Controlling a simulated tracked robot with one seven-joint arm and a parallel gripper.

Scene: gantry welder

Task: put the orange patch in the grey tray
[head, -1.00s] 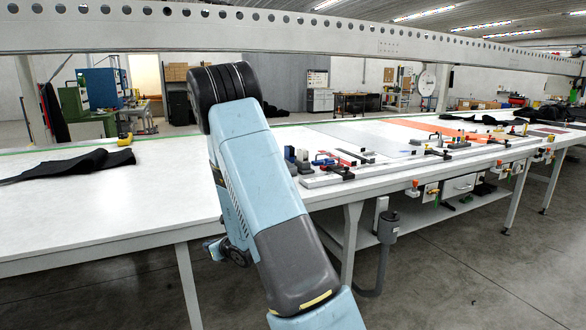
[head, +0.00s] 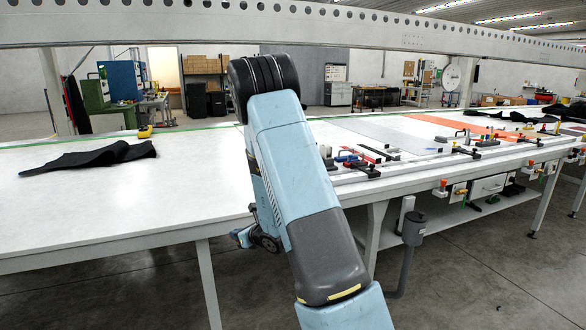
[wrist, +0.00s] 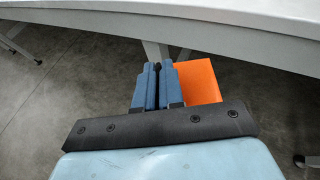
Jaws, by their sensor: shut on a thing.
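In the wrist view my gripper (wrist: 158,87) has its blue fingers close together. A flat orange patch (wrist: 198,80) sticks out to the right of the fingers, and my gripper is shut on its left part. The patch is in front of the long edge of a white table, with grey floor beyond. In the head view my arm stands in front of the table and the patch is not visible. I cannot make out a grey tray in either view.
The long white table (head: 100,210) crosses the head view. A black cloth (head: 95,157) lies on its left part. Clamps (head: 362,167), a grey sheet (head: 385,132) and an orange strip (head: 462,126) lie on the right. A perforated beam (head: 200,25) spans above.

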